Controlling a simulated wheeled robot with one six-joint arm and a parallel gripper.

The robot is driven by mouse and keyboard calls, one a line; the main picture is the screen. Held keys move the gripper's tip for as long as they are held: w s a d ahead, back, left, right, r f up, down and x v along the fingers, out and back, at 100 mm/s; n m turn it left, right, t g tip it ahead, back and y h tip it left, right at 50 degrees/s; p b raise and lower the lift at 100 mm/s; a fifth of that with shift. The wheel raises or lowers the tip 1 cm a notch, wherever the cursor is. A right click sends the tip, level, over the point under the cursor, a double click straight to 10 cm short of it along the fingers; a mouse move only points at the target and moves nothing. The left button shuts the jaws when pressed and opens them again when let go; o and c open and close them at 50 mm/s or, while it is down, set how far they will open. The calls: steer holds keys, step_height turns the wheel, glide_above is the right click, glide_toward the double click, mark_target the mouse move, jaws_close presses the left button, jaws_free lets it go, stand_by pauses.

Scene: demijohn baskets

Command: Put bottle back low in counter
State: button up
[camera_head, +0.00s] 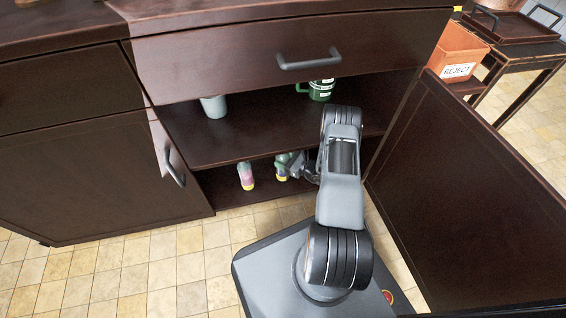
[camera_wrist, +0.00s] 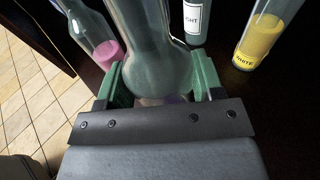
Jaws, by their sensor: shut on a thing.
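My gripper (camera_wrist: 152,85) is shut on a clear grey-green glass bottle (camera_wrist: 150,40), with a green finger on each side of it. In the head view my gripper (camera_head: 293,165) is inside the low compartment of the dark wood counter (camera_head: 215,183), just above its bottom shelf. The held bottle is hard to make out there. In the wrist view a bottle with pink contents (camera_wrist: 106,50) stands left of the held one. It also shows in the head view (camera_head: 246,177). A bottle with a white label (camera_wrist: 194,18) and one with yellow contents (camera_wrist: 258,38) are to the right.
The counter's door (camera_head: 470,190) stands open on the right. The middle shelf (camera_head: 250,138) above my gripper holds a pale cup (camera_head: 214,106) and a green mug (camera_head: 320,90). An orange REJECT bin (camera_head: 456,52) is beyond the door. The bottom shelf's left part looks clear.

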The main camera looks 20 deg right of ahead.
steer(key=shift+w+a+f+b, duration=0.1)
steer(key=shift+w+f+b, duration=0.1)
steer(key=shift+f+b, duration=0.45)
steer(key=shift+f, duration=0.2)
steer(key=o, duration=1.3)
steer(key=shift+s+r+p, duration=0.2)
steer(key=shift+p, duration=0.1)
steer(key=p+v, duration=0.3)
steer(key=v, duration=0.8)
steer(key=shift+s+d, duration=0.25)
